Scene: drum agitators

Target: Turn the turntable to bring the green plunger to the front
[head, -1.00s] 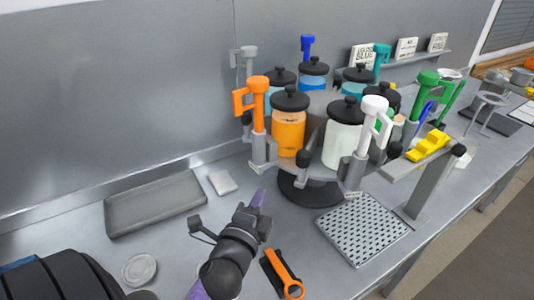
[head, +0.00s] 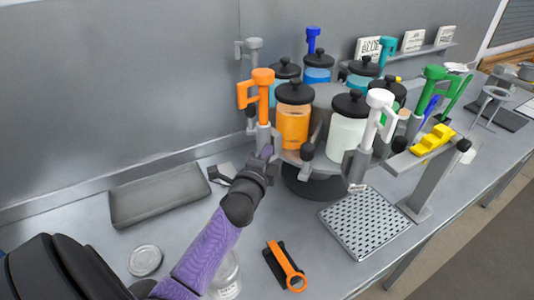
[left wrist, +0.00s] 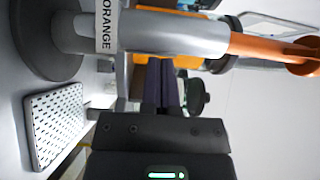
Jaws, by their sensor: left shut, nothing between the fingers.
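The turntable (head: 318,178) carries lidded jars and upright pump posts with coloured handles. The green plunger (head: 434,80) is on its right side. The orange plunger (head: 261,82) is at the front left and the white plunger (head: 380,103) at the front right. My left gripper (head: 266,153) is shut and empty, low beside the orange plunger's post. In the left wrist view its dark fingers (left wrist: 165,86) are together, close to the grey post labelled ORANGE (left wrist: 150,33). I cannot tell whether they touch the turntable. My right gripper is not in view.
A perforated drip tray (head: 366,223) lies in front of the turntable. A grey post with a shelf (head: 430,180) and a yellow piece (head: 432,139) stand at right. An orange tool (head: 285,265), a grey tray (head: 160,197) and a round lid (head: 145,260) lie on the bench.

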